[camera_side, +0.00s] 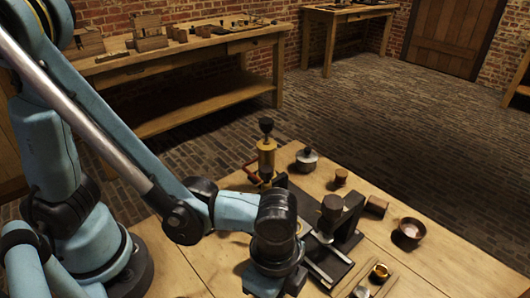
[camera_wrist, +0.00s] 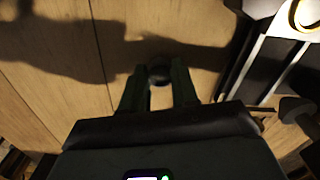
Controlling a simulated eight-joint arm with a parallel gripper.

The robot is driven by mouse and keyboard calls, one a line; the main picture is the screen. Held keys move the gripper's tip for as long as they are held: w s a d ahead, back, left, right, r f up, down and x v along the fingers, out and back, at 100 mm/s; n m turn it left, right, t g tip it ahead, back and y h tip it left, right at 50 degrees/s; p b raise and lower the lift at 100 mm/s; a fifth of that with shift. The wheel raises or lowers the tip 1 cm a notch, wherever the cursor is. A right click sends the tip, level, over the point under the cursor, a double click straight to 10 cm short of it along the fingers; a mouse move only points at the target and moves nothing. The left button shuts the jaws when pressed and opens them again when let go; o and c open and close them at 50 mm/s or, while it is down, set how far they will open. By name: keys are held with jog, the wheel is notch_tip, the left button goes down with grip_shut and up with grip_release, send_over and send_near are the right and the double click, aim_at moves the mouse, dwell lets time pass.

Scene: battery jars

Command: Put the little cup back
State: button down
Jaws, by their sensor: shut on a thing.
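My gripper (camera_wrist: 158,84) points down at the wooden table, with its two dark fingers on either side of a small dark round thing (camera_wrist: 160,72). The fingers are shut on it; it may be the little cup, but it is too dark to be sure. In the side view my black wrist hides the fingers and what they hold. A small brass-rimmed cup (camera_side: 380,272) stands at the table's front right. A round brass rim also shows at the top right of the wrist view (camera_wrist: 306,14).
A dark stand with a wooden-topped holder (camera_side: 331,206) and a metal-edged tray (camera_side: 326,262) are right of my gripper. Bare wood lies below my gripper.

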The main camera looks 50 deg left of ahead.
jog(key=shift+f, duration=0.15)
jog(key=c, duration=0.9)
grip_release()
jog(key=shift+o, duration=0.2)
notch_tip(320, 180, up, 12)
jog(key=shift+r, duration=0.2)
jog(key=w+a+n+t, duration=0.3)
jog(key=a+n, duration=0.4)
jog(key=a, duration=0.4)
jog(key=w+a+n+t, duration=0.4)
jog(key=a+n, duration=0.4)
jog(key=a, duration=0.3)
jog(key=shift+w+a+r, duration=0.35)
jog(key=shift+w+r, duration=0.05)
jog(key=shift+w, duration=0.35)
